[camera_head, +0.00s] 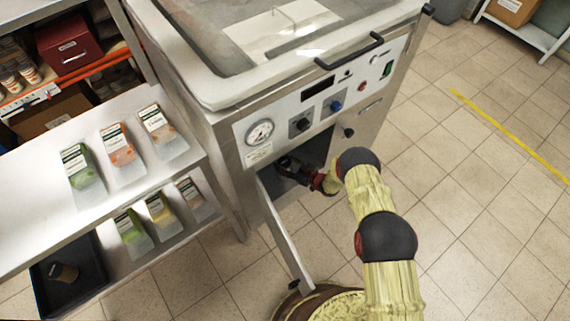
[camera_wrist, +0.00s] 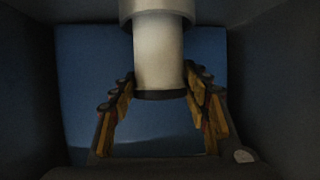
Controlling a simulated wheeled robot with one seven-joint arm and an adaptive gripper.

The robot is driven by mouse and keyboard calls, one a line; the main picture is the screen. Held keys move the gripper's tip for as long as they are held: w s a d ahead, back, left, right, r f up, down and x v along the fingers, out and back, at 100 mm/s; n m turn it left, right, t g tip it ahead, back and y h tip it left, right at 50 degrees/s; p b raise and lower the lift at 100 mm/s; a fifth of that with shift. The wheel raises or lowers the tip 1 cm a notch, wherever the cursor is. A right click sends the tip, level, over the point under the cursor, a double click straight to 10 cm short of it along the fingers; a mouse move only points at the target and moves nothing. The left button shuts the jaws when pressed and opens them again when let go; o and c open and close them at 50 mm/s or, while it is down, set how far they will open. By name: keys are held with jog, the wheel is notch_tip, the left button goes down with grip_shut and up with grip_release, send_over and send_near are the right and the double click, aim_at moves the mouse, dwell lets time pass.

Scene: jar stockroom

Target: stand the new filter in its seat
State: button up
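A pale cylinder, apparently the filter (camera_wrist: 158,55), stands out in the wrist view with a dark band at its lower end in the picture. A wider pale collar (camera_wrist: 157,8) meets it at the top edge; whether this is the seat, I cannot tell. My gripper (camera_wrist: 160,78) has one finger on each side of the cylinder, the tips against its sides near the dark band. In the head view my gripper (camera_head: 287,163) reaches into the dark open compartment of the steel machine (camera_head: 215,135), and the filter is hidden there.
The compartment door (camera_head: 287,232) hangs open left of my arm. Dark walls (camera_wrist: 275,90) close in around my gripper. A steel shelf unit (camera_head: 35,205) with several labelled packets stands left. A black tray (camera_head: 85,300) holds a small brown cylinder (camera_head: 64,272).

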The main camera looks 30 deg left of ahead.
jog(key=o, duration=0.5)
jog(key=shift+r, duration=0.1)
jog(key=shift+d+r+p, duration=0.15)
jog(key=shift+r+p, duration=0.05)
jog(key=shift+p, duration=0.2)
jog(key=p+v, duration=0.3)
jog(key=v, duration=0.8)
jog(key=shift+s+d, duration=0.15)
jog(key=shift+d, duration=0.1)
